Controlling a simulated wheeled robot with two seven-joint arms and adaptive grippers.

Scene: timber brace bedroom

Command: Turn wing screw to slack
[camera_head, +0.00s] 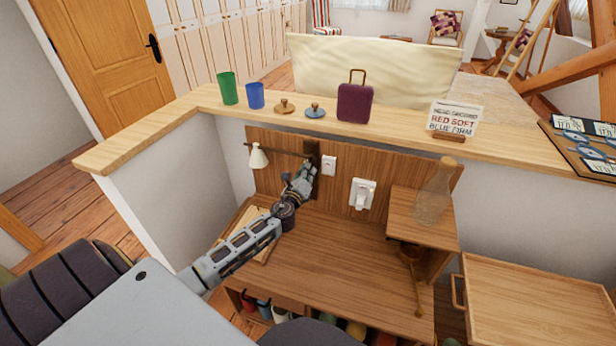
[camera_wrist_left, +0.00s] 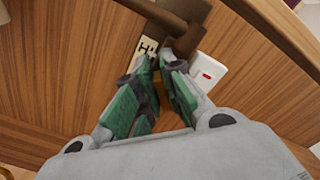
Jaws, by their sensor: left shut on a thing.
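A lamp with a cream shade (camera_head: 258,157) hangs on a thin arm from a dark upright bracket (camera_head: 312,155) on the wooden back panel. The bracket also shows at the top of the left wrist view (camera_wrist_left: 185,22). My left gripper (camera_head: 305,172) is at the lower part of this bracket. In the left wrist view its green-padded fingers (camera_wrist_left: 160,66) are closed together at the bracket's lower end. The wing screw is hidden between the fingertips, so its angle cannot be read. My right gripper is not in view.
A white switch (camera_wrist_left: 208,72) with a red mark sits close right of the fingers. A second switch plate (camera_head: 362,194) is further right. A glass vase (camera_head: 434,195) stands on a raised shelf (camera_head: 420,226). The desk top (camera_head: 340,255) is mostly clear.

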